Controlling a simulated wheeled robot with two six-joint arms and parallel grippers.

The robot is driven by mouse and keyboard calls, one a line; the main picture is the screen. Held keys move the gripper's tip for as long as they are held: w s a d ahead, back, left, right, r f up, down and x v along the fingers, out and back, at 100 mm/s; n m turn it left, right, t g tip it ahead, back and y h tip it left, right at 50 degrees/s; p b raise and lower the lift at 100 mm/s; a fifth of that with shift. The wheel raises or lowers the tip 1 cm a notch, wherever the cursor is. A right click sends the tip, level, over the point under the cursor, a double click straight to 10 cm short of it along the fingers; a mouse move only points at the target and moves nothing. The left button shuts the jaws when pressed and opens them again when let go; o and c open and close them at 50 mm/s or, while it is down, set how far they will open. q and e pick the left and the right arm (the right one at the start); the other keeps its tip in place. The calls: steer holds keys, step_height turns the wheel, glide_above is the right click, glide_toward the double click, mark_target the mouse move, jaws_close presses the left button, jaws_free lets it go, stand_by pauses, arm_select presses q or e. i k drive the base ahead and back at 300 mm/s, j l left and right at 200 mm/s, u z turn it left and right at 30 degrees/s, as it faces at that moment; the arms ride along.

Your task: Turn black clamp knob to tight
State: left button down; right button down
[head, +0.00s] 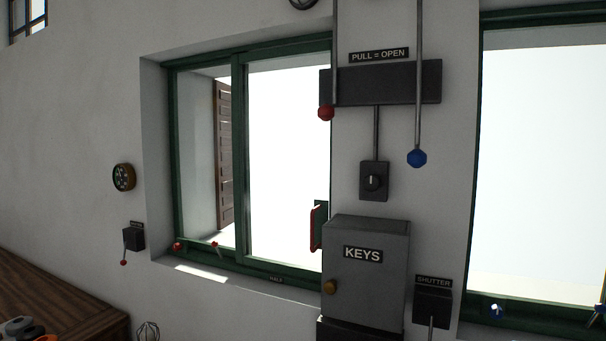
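A black rotary knob (374,182) with a pale, roughly upright mark sits on a small dark wall box below the "PULL = OPEN" plate. I cannot tell whether it is the clamp knob, and I can read no "tight" label. A dark wheel-like round fitting (123,177) is on the wall left of the window; its kind is unclear. Part of another dark round thing (303,2) is cut off by the top edge. Neither of my grippers is in view.
A grey "KEYS" cabinet (364,272) juts from the wall below the knob. Rods with a red ball (325,113) and a blue ball (417,158) hang nearby. A "SHUTTER" lever box (433,305) is lower right. A wooden bench (60,295) is lower left.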

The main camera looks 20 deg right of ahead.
mark_target(371, 183)
steer(key=z, duration=1.3)
